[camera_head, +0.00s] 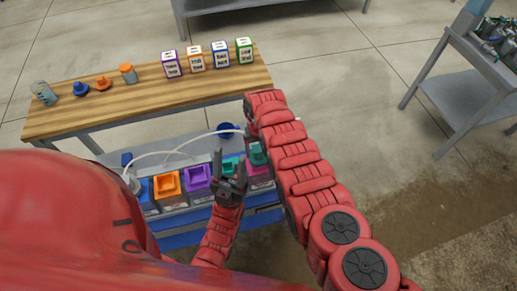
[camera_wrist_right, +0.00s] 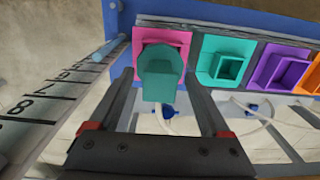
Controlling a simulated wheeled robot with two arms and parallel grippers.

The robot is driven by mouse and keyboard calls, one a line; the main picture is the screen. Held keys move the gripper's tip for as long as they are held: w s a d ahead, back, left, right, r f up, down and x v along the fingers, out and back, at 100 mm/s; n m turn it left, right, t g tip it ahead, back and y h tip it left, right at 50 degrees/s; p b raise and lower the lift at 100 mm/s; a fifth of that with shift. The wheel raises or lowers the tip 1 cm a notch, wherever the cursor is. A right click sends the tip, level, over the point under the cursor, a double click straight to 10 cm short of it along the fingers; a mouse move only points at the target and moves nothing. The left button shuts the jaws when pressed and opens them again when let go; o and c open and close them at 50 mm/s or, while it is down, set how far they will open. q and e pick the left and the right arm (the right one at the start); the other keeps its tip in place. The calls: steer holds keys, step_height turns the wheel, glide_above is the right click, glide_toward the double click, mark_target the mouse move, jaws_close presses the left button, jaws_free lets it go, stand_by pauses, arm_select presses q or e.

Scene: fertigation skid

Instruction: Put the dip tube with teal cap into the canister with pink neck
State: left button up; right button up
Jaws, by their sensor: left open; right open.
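The canister with the pink neck (camera_wrist_right: 178,38) stands at the right end of the canister row in the head view (camera_head: 262,180). The dip tube's teal cap (camera_wrist_right: 160,75) is over the pink neck; it also shows in the head view (camera_head: 258,155). The tube below the cap is hidden, so I cannot tell how deep it sits. My right gripper (camera_wrist_right: 160,82) is open, its fingers on either side of the cap with visible gaps. In the head view its fingers are hidden by the arm. My left gripper (camera_head: 231,172) is open and empty in front of the teal-necked canister.
Canisters with teal (camera_wrist_right: 228,60), purple (camera_head: 197,178), orange (camera_head: 167,185) and blue necks stand beside the pink one. White hoses (camera_head: 175,150) and a blue cap (camera_head: 228,130) lie behind them. A wooden bench (camera_head: 140,100) holds labelled bottles and small parts. A numbered scale (camera_wrist_right: 60,95) stands close by.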

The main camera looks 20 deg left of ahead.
step_height(320, 180, up, 3)
steer(key=shift+f+p, duration=0.2)
steer(key=shift+p, duration=0.65)
steer(key=shift+w+a+r, duration=0.1)
steer(key=shift+w+r, duration=0.05)
steer(key=shift+r, duration=0.25)
step_height(320, 180, up, 14)
steer(key=p, duration=0.2)
steer(key=shift+f, duration=0.15)
